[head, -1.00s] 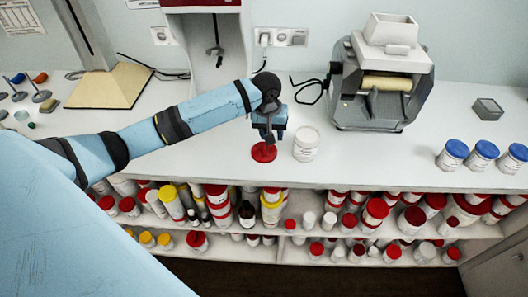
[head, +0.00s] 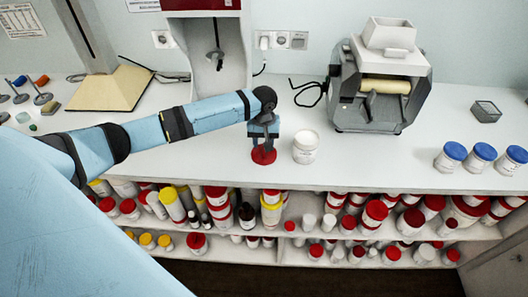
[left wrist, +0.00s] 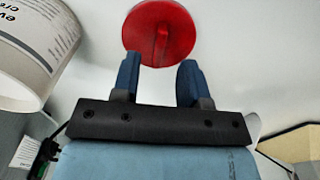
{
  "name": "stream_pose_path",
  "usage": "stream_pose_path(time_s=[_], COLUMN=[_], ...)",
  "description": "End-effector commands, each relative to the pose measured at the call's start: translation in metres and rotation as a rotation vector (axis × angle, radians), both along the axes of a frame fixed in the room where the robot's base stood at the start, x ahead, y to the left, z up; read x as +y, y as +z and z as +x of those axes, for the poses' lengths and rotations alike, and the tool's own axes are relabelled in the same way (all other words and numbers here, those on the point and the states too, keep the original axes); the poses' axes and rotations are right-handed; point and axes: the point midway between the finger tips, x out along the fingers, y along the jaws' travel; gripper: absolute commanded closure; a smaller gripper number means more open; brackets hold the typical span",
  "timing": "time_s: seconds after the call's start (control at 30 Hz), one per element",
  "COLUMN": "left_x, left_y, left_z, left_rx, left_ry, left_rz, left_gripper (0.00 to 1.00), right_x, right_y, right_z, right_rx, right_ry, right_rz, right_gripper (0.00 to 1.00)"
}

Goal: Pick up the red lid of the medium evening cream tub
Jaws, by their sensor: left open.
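The red lid (head: 264,156) lies on the counter near its front edge, beside a white tub (head: 306,147) that stands open to its right. In the left wrist view the lid (left wrist: 178,30) is a red disc with a raised ridge across it. My left gripper (head: 263,147) is above the lid, pointing down. In the left wrist view its two blue fingers (left wrist: 160,72) are apart, with the ridge lying between and just beyond their tips. The white tub (left wrist: 38,50) with printed text is at the upper left there. My right gripper is not in view.
A grey mill with a roller (head: 382,85) stands at the back right. Several blue-lidded tubs (head: 482,154) are at the right. Shelves below hold many red- and yellow-lidded containers (head: 272,207). The counter between the white tub and the blue-lidded tubs is clear.

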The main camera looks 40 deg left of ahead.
Motion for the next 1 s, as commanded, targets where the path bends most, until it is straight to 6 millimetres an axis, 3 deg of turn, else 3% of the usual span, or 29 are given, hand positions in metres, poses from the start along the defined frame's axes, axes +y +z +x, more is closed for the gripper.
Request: stream_pose_path(time_s=[0.2, 0.47, 0.5, 0.67, 1.0], left_x=[-0.001, 0.0, 0.0, 0.0, 0.0], left_y=[-0.029, -0.034, -0.034, -0.034, -0.033], left_z=[0.001, 0.001, 0.001, 0.001, 0.001], left_rx=[0.001, -0.002, -0.002, -0.001, -0.002], left_ry=[0.001, 0.0, 0.0, 0.0, 0.0], left_rz=[0.001, 0.001, 0.001, 0.001, 0.001], left_gripper=[0.6, 0.6, 0.62, 0.99, 1.0], right_x=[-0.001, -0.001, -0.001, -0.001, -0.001], right_y=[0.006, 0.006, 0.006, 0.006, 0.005], right_z=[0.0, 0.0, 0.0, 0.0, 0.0], right_rx=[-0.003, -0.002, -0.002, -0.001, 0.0], right_ry=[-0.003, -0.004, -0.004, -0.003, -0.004], right_rz=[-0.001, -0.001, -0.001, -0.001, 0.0], right_gripper=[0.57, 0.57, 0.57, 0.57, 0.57])
